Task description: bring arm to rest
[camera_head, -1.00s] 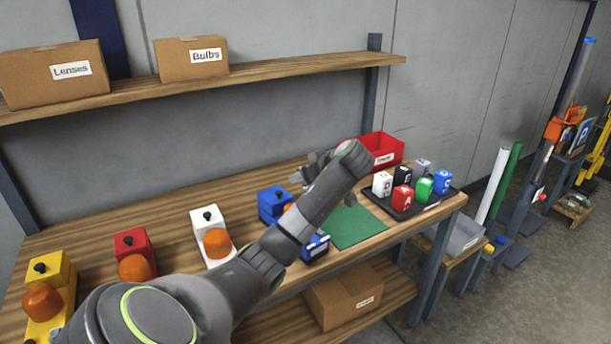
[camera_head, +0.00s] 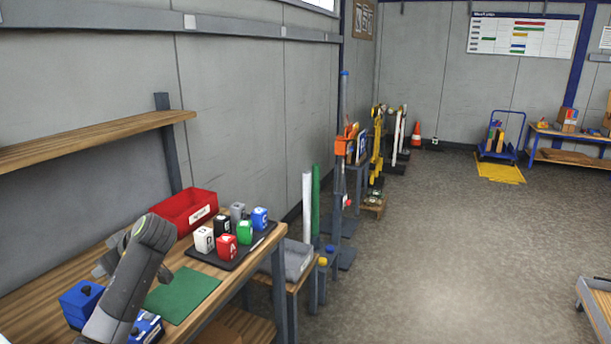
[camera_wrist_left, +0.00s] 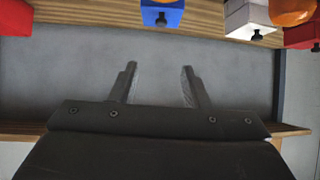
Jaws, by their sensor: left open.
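My left arm comes in at the lower left of the head view. Its gripper (camera_head: 104,262) is over the wooden bench (camera_head: 40,285), near the blue box (camera_head: 80,298), and is partly hidden by my wrist. In the left wrist view my left gripper (camera_wrist_left: 159,68) has its two fingers apart with nothing between them. Beyond the fingers I see grey wall and the bench edge. My right gripper is in neither view.
On the bench are a green mat (camera_head: 184,294), a black tray (camera_head: 262,233) of several coloured blocks and a red bin (camera_head: 187,210). A blue box (camera_wrist_left: 162,12) and a white box (camera_wrist_left: 247,18) show in the wrist view. Open floor (camera_head: 430,250) lies right.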

